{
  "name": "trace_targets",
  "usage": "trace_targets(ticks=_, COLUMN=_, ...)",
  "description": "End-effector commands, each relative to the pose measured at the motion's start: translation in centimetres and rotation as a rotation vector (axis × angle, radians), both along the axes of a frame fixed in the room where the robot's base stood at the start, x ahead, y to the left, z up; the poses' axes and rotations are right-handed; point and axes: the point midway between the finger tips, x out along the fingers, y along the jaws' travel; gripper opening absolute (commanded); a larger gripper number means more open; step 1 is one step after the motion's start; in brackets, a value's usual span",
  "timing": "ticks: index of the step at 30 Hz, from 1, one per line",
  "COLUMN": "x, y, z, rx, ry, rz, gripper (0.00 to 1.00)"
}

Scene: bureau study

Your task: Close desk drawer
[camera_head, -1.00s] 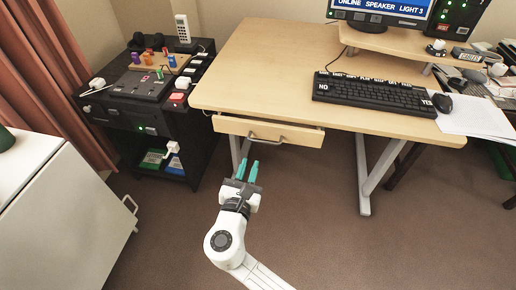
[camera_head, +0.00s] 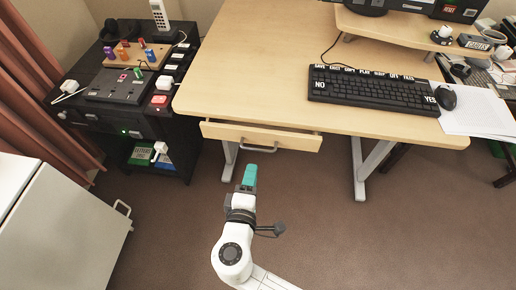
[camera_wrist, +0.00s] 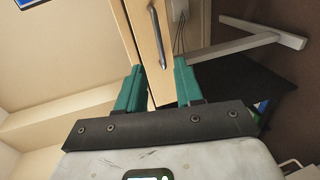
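The desk drawer (camera_head: 292,139) is a light wood drawer under the desk top, and it stands partly pulled out. Its grey metal handle (camera_head: 260,149) is on the front. My gripper (camera_head: 250,169) has teal fingers and is just below and in front of the handle. In the wrist view my gripper (camera_wrist: 157,85) is open, its two fingers apart with nothing held between them. The drawer front (camera_wrist: 146,30) and the handle (camera_wrist: 160,38) lie ahead of the fingers there. Contact with the drawer cannot be told.
The desk (camera_head: 255,70) carries a keyboard (camera_head: 372,90), a mouse (camera_head: 446,98) and papers (camera_head: 478,115). A black cart (camera_head: 185,125) with devices stands left of it. A white cabinet (camera_head: 65,220) is at the lower left. Brown carpet in front of the desk is clear.

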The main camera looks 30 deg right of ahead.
Motion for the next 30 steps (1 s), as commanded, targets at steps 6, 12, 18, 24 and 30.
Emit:
trace_targets(ticks=6, x=3.2, y=-2.4, z=-0.9, rx=-0.002, ry=0.000, rz=-0.004, gripper=0.36)
trace_targets(ticks=12, x=5.7, y=-4.3, z=-1.5, rx=-0.003, ry=0.001, rz=-0.003, gripper=0.36)
trace_targets(ticks=18, x=7.0, y=-5.2, z=-1.9, rx=-0.003, ry=0.001, rz=-0.001, gripper=0.36)
trace_targets(ticks=24, x=7.3, y=-5.3, z=-1.9, rx=-0.003, ry=0.001, rz=0.000, gripper=0.36)
trace_targets(ticks=30, x=7.2, y=-5.3, z=-1.9, rx=-0.003, ry=0.001, rz=0.000, gripper=0.29)
